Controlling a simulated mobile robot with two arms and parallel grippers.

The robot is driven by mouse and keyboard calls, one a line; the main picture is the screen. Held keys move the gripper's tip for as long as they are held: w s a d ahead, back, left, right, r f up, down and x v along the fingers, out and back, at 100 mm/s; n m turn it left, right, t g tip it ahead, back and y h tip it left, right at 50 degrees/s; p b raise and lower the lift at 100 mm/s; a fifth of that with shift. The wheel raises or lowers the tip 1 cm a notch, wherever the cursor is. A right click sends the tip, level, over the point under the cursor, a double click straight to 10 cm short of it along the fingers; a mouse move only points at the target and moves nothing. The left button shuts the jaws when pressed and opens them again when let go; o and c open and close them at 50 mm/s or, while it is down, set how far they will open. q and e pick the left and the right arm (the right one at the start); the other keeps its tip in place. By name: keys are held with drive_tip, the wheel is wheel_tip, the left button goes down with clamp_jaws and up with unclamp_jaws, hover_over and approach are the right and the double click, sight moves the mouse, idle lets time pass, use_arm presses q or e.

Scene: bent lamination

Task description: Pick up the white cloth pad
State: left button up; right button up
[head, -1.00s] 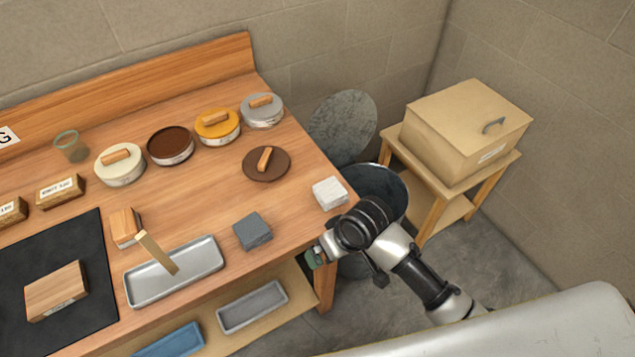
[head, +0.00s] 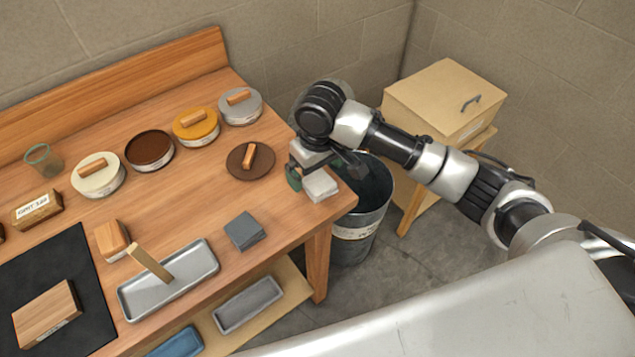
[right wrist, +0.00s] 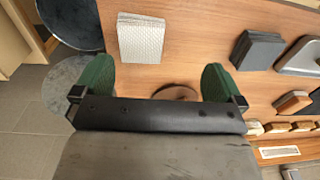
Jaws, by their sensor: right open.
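The white cloth pad (head: 320,186) is a small square stack lying on the wooden table near its right edge. It also shows in the right wrist view (right wrist: 141,38), lying ahead of the fingers. My right gripper (head: 303,175) is over the table's right end, at the pad's left and back side in the head view. In the right wrist view its green fingers (right wrist: 157,80) stand wide apart with nothing between them, the pad just beyond the left finger's tip. Whether a finger touches the pad cannot be told. My left gripper is not in view.
A dark grey pad stack (head: 245,231) and a metal tray (head: 168,282) with a brush lie to the left. A brown lid (head: 250,162) lies behind. Round tins line the back. A metal bucket (head: 363,212) stands below the table's right edge, beside a stand with a box (head: 443,98).

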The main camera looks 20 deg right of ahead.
sight(320, 181)
drive_tip(key=shift+w+d+r+m+h, duration=0.3)
drive_tip(key=shift+w+d+r+h, duration=0.1)
drive_tip(key=shift+w+d+r, duration=0.5)
wheel_tip(320, 181, down, 5)
drive_tip(key=shift+f+p, duration=0.1)
drive_tip(key=shift+p, duration=0.35)
drive_tip(key=f, duration=0.1)
drive_tip(key=f+p, duration=0.1)
drive_tip(key=f, duration=0.2)
drive_tip(key=shift+w+f, duration=0.1)
drive_tip(key=shift+w, duration=0.15)
drive_tip(key=shift+f, duration=0.5)
drive_tip(key=c, duration=1)
